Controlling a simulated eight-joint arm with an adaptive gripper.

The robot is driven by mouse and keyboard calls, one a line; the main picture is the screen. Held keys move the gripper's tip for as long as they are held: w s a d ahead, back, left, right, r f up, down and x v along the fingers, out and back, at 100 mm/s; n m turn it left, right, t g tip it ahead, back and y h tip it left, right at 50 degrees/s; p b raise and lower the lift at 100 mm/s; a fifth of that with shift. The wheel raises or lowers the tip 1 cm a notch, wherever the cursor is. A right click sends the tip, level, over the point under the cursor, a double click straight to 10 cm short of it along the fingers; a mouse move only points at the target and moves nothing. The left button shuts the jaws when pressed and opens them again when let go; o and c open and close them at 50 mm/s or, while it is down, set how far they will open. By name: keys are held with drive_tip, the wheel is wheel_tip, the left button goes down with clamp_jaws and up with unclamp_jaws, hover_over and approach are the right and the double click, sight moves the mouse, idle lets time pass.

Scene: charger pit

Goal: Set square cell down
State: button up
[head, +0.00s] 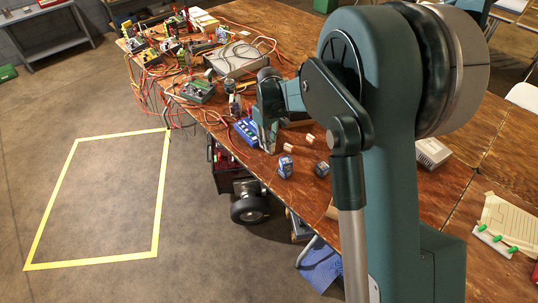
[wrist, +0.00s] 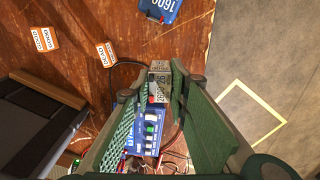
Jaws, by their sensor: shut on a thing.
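My gripper (wrist: 160,90) is shut on a small boxy grey cell (wrist: 159,78) marked 26, held between its two green fingers in the wrist view. In the head view my gripper (head: 268,138) is over the table's left edge; the held cell is hard to make out there. A blue charger (wrist: 147,130) with a green switch shows below and beyond the cell, and also in the head view (head: 243,129). Whether the cell touches the table is unclear.
Two white-and-orange GOOD tags (wrist: 42,38) (wrist: 106,54) lie on the wooden table. A blue cell (head: 285,167) and a grey one (head: 322,169) stand near the edge. Cables and instruments (head: 198,91) crowd the far end. Yellow tape (head: 93,265) marks the floor.

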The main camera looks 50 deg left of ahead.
drive_tip(key=shift+f, duration=1.35)
drive_tip(key=shift+f+b, duration=0.45)
drive_tip(key=shift+f, duration=1.45)
drive_tip(key=shift+f, duration=0.15)
drive_tip(key=o, duration=0.9)
drive_tip(key=shift+o, duration=0.2)
wheel_tip(320, 180, up, 12)
drive_tip(key=shift+r+p, duration=0.2)
drive_tip(key=shift+p, duration=0.65)
